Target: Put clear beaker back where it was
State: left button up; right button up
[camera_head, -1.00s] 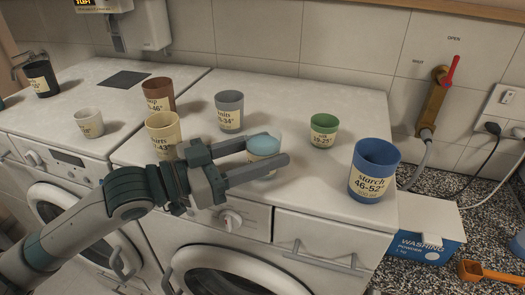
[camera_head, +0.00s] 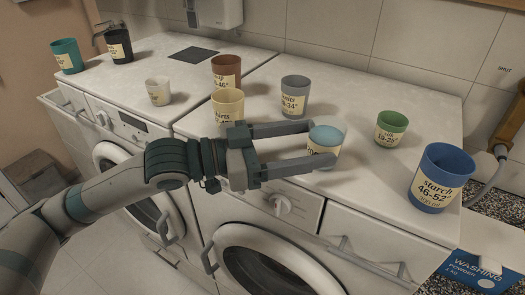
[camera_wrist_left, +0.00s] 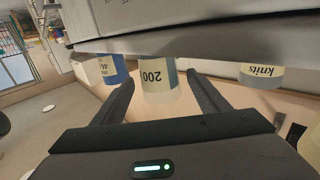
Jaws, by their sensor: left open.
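The clear beaker (camera_head: 328,135), with a pale blue look and a cream label, stands upright near the front edge of the right white machine's top (camera_head: 370,185). My left gripper (camera_head: 326,141) is open, its two fingers reaching toward the beaker from the left, one on the far side and one on the near side. In the left wrist view the beaker (camera_wrist_left: 158,72), labelled "200", shows between the two spread fingers, with gaps on both sides. Its lower part is partly hidden by the near finger in the head view. My right gripper is not in view.
Nearby stand a yellow cup (camera_head: 228,105), brown cup (camera_head: 226,70), grey cup (camera_head: 295,95), green cup (camera_head: 391,127) and blue starch cup (camera_head: 440,178). A white cup (camera_head: 158,91), black cup (camera_head: 119,46) and teal cup (camera_head: 67,56) stand on the left machine.

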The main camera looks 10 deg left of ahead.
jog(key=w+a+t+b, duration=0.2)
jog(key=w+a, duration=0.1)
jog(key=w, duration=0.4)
pick_arm(q)
jog(key=p+v, duration=0.2)
jog(key=v, duration=0.6)
jog(key=shift+a+p, duration=0.3)
jog(key=shift+p, duration=0.05)
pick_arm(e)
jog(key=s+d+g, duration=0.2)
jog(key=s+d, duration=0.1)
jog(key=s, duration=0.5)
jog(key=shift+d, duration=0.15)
pick_arm(q)
jog(key=shift+s+f, duration=0.1)
jog(key=shift+s, duration=0.05)
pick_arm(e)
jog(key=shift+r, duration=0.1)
